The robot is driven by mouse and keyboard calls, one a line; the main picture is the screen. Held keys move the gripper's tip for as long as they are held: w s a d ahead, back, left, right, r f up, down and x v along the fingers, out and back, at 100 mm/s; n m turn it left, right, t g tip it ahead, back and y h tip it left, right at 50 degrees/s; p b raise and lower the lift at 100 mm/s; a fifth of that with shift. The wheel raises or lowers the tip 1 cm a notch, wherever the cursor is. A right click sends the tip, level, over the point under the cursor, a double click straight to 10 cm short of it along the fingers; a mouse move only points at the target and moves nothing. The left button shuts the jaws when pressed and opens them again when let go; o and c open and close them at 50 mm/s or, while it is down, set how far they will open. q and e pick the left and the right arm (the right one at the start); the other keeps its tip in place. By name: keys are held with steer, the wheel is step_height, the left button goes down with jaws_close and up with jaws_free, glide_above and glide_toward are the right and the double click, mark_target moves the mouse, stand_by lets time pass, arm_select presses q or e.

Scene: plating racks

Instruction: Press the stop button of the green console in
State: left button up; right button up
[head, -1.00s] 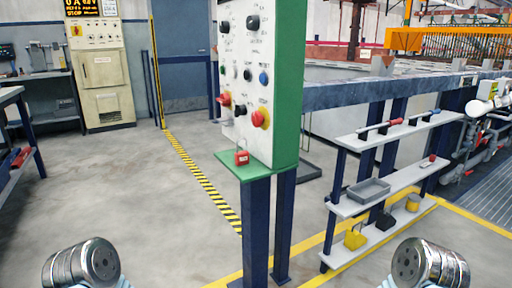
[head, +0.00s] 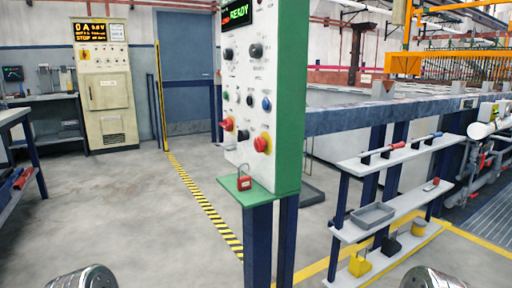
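The green console (head: 287,100) stands on dark blue legs near the middle of the head view. Its pale front panel faces left, with a lit display (head: 237,15) reading READY in green. Low on the panel, a red mushroom button with a yellow collar (head: 263,144) sits at the right. Another red control (head: 227,124) sits at the left edge. Several black knobs and a blue button (head: 266,103) are above. The labels are too small to read, so I cannot tell which is the stop button. Neither gripper is in view; only metal parts of my arms show at the bottom corners.
A red padlock (head: 244,183) is on the console's green ledge. A shelf rack (head: 405,153) with trays and tools stands to the right, below a long grey beam. A beige cabinet (head: 104,95) with an orange display stands at the back left. The floor left of the console is clear.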

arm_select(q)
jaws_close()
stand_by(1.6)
